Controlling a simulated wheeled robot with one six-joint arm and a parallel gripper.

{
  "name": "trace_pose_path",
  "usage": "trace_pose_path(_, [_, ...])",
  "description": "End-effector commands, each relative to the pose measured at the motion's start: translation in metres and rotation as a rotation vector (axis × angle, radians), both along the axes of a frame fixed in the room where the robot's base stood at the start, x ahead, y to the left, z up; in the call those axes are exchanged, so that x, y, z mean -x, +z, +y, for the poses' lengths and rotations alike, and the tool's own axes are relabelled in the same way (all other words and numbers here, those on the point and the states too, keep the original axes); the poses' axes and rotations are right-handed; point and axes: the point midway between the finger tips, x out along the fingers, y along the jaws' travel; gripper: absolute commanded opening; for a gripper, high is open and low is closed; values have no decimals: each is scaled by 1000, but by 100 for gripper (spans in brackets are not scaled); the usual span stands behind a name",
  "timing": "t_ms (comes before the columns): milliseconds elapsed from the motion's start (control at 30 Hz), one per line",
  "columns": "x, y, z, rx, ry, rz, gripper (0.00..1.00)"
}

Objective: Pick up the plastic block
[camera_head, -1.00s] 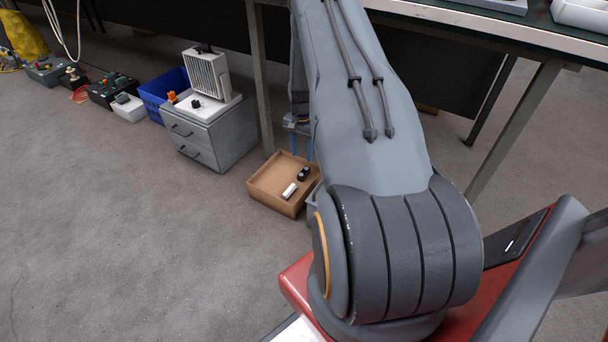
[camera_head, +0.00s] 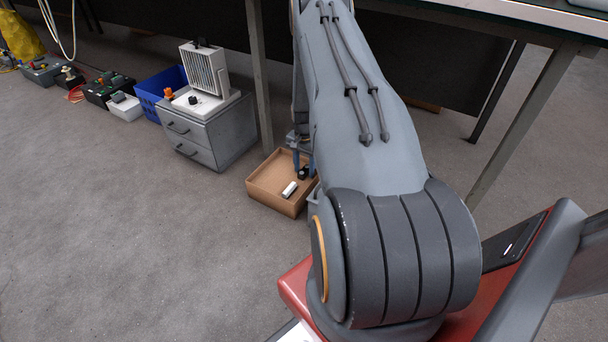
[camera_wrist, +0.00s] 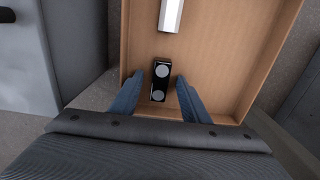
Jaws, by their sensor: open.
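A small black block (camera_wrist: 160,84) with two pale round spots lies in a cardboard box (camera_wrist: 225,50). It also shows in the head view (camera_head: 304,173), partly covered by my gripper. A pale silvery bar (camera_wrist: 170,15) lies farther along the box in the wrist view and shows in the head view (camera_head: 289,189). The frames do not settle which one is the plastic block. My gripper (camera_wrist: 160,78) is open, its blue fingers on either side of the black block. A gap shows at each side; fingertip height is unclear.
The box walls stand close around the gripper. A grey drawer cabinet (camera_head: 208,137) with a white heater-like unit (camera_head: 205,72) stands left of the box. A table leg (camera_head: 261,85) rises behind it. A blue crate (camera_head: 160,91) stands farther left. Floor at front left is clear.

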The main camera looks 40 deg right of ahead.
Motion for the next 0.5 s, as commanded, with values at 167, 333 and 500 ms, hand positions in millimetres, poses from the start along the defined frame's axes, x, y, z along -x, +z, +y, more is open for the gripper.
trace_pose_path(167, [0, 1, 0, 0, 0, 0, 34])
trace_pose_path(333, [0, 1, 0, 0, 0, 0, 5])
trace_pose_path(500, [0, 2, 0, 0, 0, 0, 0])
